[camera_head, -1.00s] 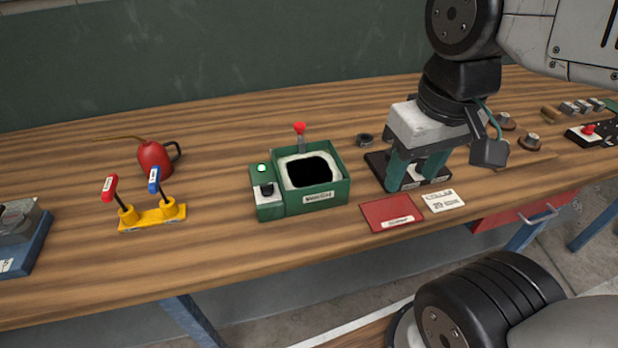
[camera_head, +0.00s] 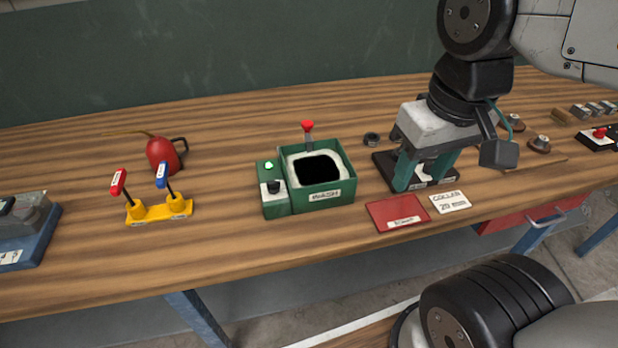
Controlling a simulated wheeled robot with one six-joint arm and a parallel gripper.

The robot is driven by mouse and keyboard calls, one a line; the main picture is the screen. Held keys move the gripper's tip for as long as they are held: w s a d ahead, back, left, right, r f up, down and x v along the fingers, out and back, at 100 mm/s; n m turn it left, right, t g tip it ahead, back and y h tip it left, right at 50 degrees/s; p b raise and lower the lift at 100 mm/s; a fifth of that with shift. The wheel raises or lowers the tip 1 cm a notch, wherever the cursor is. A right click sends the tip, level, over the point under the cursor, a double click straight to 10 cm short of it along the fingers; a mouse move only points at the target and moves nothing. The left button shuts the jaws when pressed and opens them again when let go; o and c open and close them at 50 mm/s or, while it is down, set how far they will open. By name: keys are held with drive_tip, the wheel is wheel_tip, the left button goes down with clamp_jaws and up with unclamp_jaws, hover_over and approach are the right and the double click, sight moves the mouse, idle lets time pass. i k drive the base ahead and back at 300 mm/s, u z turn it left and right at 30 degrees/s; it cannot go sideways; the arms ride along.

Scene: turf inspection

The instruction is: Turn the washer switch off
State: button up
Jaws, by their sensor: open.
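The washer (camera_head: 322,199) is a green open box labelled WASH, with a pale rim around a dark opening, in the middle of the bench. A small control box on its left side carries a dark switch knob (camera_head: 273,186) and a lit green lamp (camera_head: 269,165). A red-tipped lever (camera_head: 307,128) stands upright at its back edge. My gripper (camera_head: 422,178) points down to the right of the washer, over a dark base plate (camera_head: 384,160). Its green fingers are apart; what lies between them is partly hidden.
A yellow base with red and blue levers (camera_head: 160,212) and a red oil can (camera_head: 162,153) stand left of the washer. A red pad (camera_head: 397,213) and a COLLAR 20 mm card (camera_head: 450,202) lie in front of my gripper.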

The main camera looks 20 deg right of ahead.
sight(273, 187)
drive_tip(key=z, duration=0.1)
drive_tip(key=k, duration=1.05)
drive_tip(key=u, duration=1.15)
drive_tip(key=i, duration=1.2)
drive_tip(key=z, duration=0.15)
